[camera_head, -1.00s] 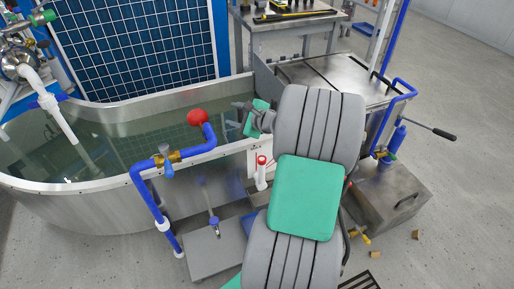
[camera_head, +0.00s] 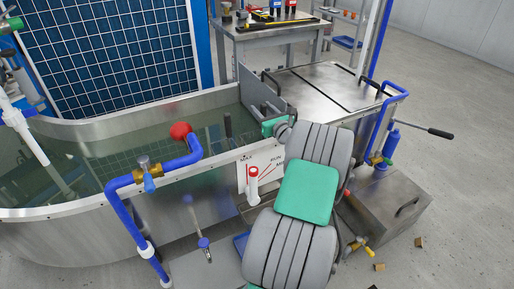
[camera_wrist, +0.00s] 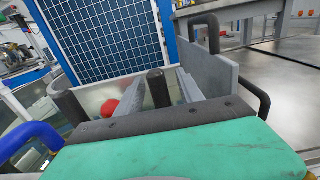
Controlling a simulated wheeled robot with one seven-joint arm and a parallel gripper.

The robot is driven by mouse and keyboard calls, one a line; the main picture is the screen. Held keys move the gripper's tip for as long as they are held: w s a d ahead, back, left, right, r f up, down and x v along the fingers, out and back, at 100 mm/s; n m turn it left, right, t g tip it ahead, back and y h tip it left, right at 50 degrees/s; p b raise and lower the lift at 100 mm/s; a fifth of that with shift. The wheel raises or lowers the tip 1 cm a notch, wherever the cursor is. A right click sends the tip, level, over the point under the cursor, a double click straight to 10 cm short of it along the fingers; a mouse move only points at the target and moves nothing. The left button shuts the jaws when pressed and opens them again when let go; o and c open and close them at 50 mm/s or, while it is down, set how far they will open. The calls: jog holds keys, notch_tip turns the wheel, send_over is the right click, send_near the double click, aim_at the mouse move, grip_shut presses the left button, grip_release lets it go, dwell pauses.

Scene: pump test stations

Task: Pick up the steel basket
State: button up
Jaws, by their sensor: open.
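I cannot make out a basket for certain. A flat steel top (camera_head: 322,86) with black handles lies right of the water tank; it also shows in the wrist view (camera_wrist: 284,72). A grid pattern shows in the tank water, and I cannot tell whether it is mesh or reflection. My gripper (camera_head: 250,116) is at the tank's right end, beside an upright grey plate (camera_head: 258,88). The grey plate (camera_wrist: 218,70) stands just right of the fingers.
The tank (camera_head: 90,208) fills the left. A steel box (camera_head: 385,208) with a handle stands on the floor at right, near small brown blocks (camera_head: 380,267). Floor farther right is clear.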

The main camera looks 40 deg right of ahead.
grip_shut()
dwell(1.3)
